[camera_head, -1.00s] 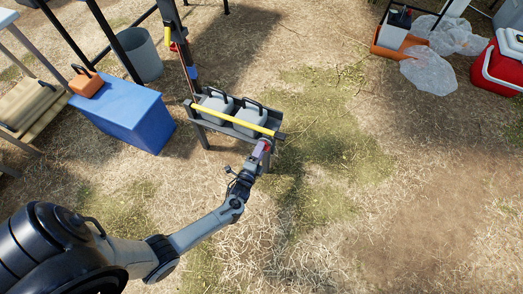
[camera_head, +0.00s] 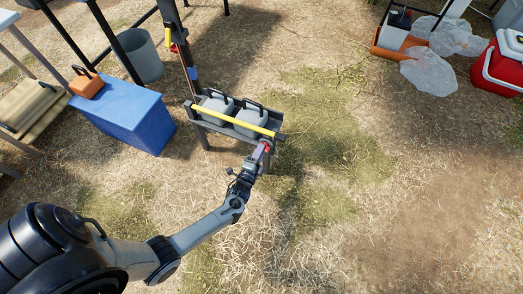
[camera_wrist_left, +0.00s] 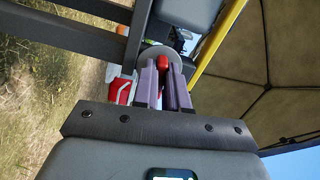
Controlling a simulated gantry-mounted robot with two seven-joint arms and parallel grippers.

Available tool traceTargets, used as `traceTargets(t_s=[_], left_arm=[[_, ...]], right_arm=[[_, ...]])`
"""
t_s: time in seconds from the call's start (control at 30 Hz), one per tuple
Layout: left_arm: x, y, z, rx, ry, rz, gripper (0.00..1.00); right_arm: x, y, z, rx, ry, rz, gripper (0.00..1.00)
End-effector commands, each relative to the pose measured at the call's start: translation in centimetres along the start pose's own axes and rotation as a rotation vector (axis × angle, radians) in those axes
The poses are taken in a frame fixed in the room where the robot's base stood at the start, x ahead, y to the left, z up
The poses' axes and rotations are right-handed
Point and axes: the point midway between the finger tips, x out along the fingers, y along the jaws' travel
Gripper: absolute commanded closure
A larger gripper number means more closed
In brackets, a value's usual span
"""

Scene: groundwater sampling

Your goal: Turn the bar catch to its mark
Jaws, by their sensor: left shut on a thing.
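The yellow bar (camera_head: 232,123) runs across the front of two grey jugs (camera_head: 249,121) in a dark rack (camera_head: 205,119). At the bar's right end is the small red bar catch (camera_head: 268,148), mostly covered by my left gripper (camera_head: 263,153) in the head view. In the left wrist view the red catch (camera_wrist_left: 163,62) sits between the tips of the two purple-grey fingers (camera_wrist_left: 162,84), in front of a grey round plate (camera_wrist_left: 156,53). My left gripper is shut on the catch. The mark cannot be made out. My right gripper is not in view.
A blue box (camera_head: 125,112) stands left of the rack, with a grey bin (camera_head: 139,55) behind it. An orange tray (camera_head: 393,42), plastic bags (camera_head: 428,76) and a red cooler (camera_head: 501,66) lie at the far right. The straw ground right of the rack is open.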

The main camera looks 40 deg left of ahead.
Motion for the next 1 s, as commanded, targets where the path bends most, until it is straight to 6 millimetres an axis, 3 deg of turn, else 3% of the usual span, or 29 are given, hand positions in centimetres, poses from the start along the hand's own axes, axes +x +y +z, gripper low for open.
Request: traceTargets(t_s=[0.6, 0.8, 1.0], left_arm=[[0.10, 0.39, -0.62, -1.166, 0.003, -0.006, 1.00], [0.12, 0.47, -0.68, -1.390, 0.006, -0.007, 1.00], [0.11, 0.52, -0.71, -1.427, 0.007, -0.005, 1.00]], right_arm=[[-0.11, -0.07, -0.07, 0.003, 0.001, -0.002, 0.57], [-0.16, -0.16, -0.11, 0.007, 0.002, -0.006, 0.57], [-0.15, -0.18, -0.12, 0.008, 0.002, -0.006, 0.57]])
